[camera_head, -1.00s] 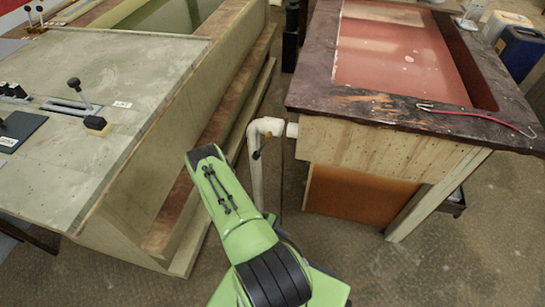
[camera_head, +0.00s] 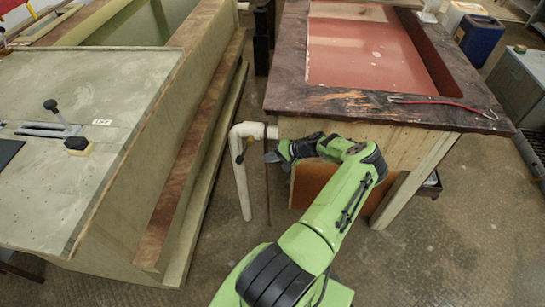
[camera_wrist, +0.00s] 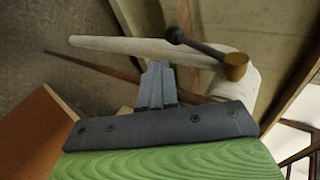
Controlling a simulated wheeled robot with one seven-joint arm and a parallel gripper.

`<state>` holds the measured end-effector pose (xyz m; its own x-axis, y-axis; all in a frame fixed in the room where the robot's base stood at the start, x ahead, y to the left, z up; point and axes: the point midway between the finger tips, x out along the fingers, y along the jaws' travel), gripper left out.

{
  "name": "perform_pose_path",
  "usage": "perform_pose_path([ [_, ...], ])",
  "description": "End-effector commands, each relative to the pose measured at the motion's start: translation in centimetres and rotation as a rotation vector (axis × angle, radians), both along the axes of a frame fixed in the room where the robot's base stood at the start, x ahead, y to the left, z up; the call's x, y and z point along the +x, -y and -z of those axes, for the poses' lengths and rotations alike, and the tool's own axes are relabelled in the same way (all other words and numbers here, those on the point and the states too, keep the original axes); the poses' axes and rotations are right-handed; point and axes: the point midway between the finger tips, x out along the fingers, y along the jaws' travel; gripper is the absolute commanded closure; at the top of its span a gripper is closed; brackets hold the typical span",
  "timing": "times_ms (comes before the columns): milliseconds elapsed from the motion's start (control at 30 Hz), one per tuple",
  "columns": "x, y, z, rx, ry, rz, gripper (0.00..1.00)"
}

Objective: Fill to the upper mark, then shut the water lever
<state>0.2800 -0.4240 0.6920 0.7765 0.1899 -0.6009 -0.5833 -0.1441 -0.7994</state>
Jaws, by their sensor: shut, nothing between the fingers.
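A white elbow pipe (camera_head: 240,175) comes out of the near left corner of the red basin's stand and runs down to the floor. A small dark lever (camera_head: 240,158) shows on it. In the wrist view, the lever (camera_wrist: 198,45) has a dark handle and a brass end, and lies across the white pipe (camera_wrist: 130,45). My gripper (camera_head: 268,157) is just right of the pipe, in front of the stand. In the wrist view, its fingers (camera_wrist: 157,68) are together and empty, apart from the lever. I cannot make out an upper mark or a water level.
The red basin (camera_head: 454,72) has a dark rim with a red-handled hook (camera_head: 435,100) on it. On the left, a bench (camera_head: 70,175) carries a black-knobbed lever (camera_head: 52,107) in a slot. A narrow floor gap (camera_head: 215,240) runs between bench and stand.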

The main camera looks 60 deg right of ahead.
Motion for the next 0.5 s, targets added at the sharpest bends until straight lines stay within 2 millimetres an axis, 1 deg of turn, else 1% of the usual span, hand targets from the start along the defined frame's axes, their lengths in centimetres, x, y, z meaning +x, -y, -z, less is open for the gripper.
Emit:
perform_pose_path([
  [33,0.9,-0.3,0.9,0.002,0.000,-0.001,1.00],
  [233,4.3,-1.2,3.6,0.003,-0.001,-0.002,1.00],
  [300,5.6,-1.4,3.7,0.000,0.000,-0.002,1.00],
  [400,6.9,-1.7,3.9,0.000,-0.002,0.000,1.00],
  [500,7.7,-1.9,4.0,0.001,-0.003,0.000,1.00],
])
